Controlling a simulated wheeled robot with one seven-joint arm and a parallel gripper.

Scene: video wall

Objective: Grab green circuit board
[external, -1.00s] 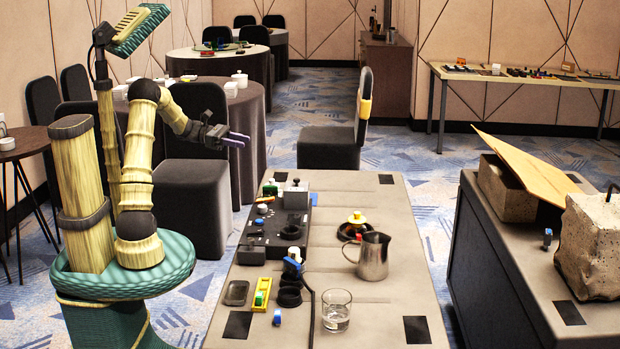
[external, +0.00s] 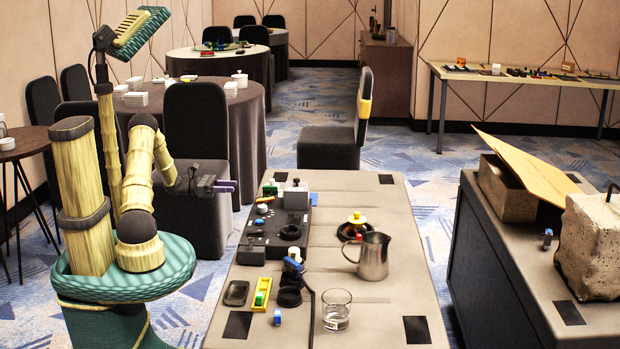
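My gripper (external: 226,187), with purple fingers, is in the air left of the near table's (external: 350,200) far left part. The fingers look close together; the gap between them is too small to judge, and nothing shows held. I cannot make out a green circuit board for certain. A small green piece (external: 260,298) sits in a yellow holder (external: 262,288) at the table's front left. Another small green piece (external: 270,190) is on the black panel (external: 276,225) near the far left edge. Both are apart from my gripper.
A steel pitcher (external: 373,257), a drinking glass (external: 336,310) and a black dish with a yellow-topped item (external: 355,226) stand on the table. A black stand (external: 312,310) rises near the front. A chair (external: 335,146) is behind. The table's right side is mostly clear.

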